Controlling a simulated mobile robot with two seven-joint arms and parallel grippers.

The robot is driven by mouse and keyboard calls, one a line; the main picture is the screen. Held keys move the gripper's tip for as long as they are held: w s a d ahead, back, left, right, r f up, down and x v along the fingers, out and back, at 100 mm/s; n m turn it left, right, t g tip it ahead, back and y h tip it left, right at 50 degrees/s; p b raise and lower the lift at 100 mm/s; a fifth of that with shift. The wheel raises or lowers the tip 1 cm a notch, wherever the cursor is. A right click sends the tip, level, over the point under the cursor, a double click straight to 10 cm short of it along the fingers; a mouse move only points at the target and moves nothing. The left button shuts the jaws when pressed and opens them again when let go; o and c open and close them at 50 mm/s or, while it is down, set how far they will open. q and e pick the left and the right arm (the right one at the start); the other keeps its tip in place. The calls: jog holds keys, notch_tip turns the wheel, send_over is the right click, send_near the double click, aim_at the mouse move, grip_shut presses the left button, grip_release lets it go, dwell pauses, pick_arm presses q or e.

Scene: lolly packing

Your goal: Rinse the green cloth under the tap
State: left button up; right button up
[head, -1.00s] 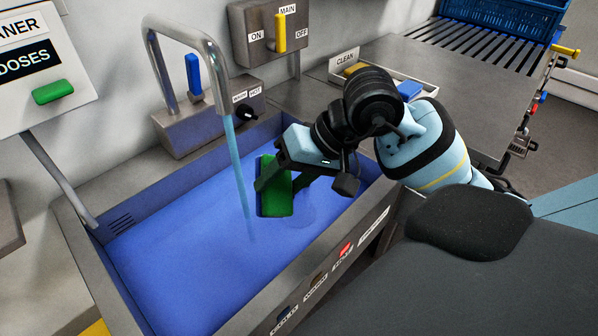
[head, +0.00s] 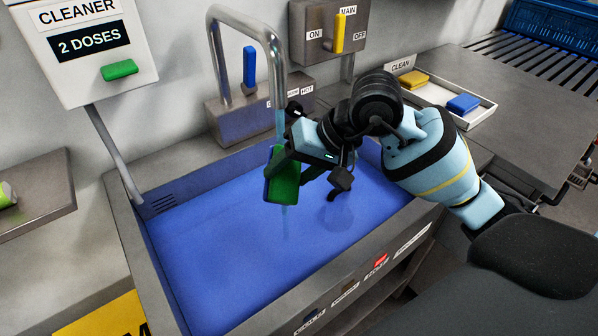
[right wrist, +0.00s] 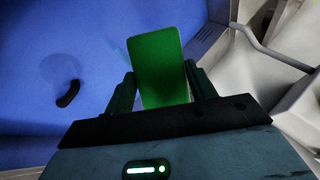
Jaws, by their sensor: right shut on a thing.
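My right gripper (head: 292,168) is shut on the green cloth (head: 282,186), a flat green block hanging above the sink (head: 170,285). In the right wrist view the green cloth (right wrist: 156,70) sits between both fingers (right wrist: 158,88). The tap (head: 277,75) runs; its water stream (head: 281,122) comes down to the cloth and gripper and shows again just below the cloth. I cannot tell whether the stream hits the cloth or passes behind it. My left gripper is not in view.
The tap's blue lever (head: 249,68) stands upright. A main switch with a yellow handle (head: 340,33) is on the wall. A white tray (head: 478,116) holds yellow and blue cloths on the right. A cleaner dispenser (head: 85,78) hangs at the left.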

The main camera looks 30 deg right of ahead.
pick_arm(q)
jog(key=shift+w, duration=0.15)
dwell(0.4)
pick_arm(e)
jog(key=shift+s+d, duration=0.35)
jog(key=shift+s, duration=0.25)
jog(key=shift+s+d, duration=0.3)
jog(key=shift+s, duration=0.25)
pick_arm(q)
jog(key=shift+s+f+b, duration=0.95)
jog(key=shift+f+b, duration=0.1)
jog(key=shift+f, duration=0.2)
pick_arm(e)
jog(key=s, duration=0.1)
jog(key=s+d, duration=0.1)
jog(key=s, duration=0.1)
jog(key=s+d, duration=0.1)
jog(key=shift+s+d, duration=0.2)
jog(key=shift+s, duration=0.15)
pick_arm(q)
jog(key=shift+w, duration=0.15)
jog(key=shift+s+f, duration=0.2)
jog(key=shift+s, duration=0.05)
pick_arm(e)
jog(key=s+d+r, duration=0.2)
jog(key=s+r, duration=0.2)
jog(key=shift+s, duration=0.25)
